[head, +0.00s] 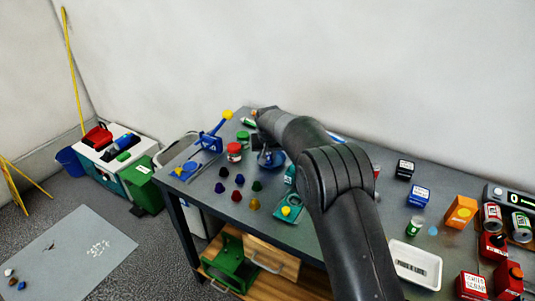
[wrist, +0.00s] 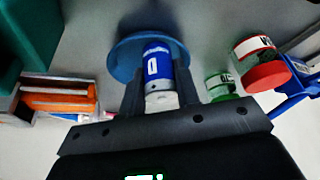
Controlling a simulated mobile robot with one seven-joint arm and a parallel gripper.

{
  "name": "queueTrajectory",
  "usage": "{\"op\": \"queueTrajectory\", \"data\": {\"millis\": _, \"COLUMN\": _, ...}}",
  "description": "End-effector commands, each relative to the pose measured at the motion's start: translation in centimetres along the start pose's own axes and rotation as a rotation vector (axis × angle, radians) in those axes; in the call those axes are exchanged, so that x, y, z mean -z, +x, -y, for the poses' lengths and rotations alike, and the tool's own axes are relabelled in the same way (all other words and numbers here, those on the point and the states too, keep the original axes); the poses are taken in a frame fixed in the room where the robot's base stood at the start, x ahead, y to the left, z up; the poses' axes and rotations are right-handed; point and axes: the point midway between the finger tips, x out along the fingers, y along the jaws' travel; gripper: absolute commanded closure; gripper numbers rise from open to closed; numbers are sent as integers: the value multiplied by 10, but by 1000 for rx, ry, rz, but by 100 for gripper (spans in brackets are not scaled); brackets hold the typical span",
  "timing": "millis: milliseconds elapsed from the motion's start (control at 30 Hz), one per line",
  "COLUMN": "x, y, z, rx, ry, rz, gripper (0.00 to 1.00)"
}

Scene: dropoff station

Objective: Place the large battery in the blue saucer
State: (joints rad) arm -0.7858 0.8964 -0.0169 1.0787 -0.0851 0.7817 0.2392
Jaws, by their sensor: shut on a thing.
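My gripper (wrist: 160,88) is shut on the large battery (wrist: 157,62), a blue cylinder with white lettering and a pale end, seen between the two dark fingers in the wrist view. The blue saucer (wrist: 122,52) is right behind the battery in that view, and its round rim shows on both sides. The battery overlaps the saucer; I cannot tell whether they touch. In the head view the blue saucer (head: 270,160) shows partly below my arm's end, and the battery cannot be made out there.
A red-lidded jar (head: 234,152) and a green-lidded jar (head: 243,138) stand left of the saucer. Several small coloured pieces (head: 238,181) lie in front. A teal holder (head: 291,211) is near the table's front edge. A white tray (head: 416,264) and boxes are to the right.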

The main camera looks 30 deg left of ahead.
Motion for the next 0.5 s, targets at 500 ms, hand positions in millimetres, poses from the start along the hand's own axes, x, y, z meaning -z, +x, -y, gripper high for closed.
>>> {"op": "queueTrajectory", "data": {"millis": 500, "x": -3, "y": 6, "z": 0, "rx": 0, "ry": 0, "rz": 0, "gripper": 66}}
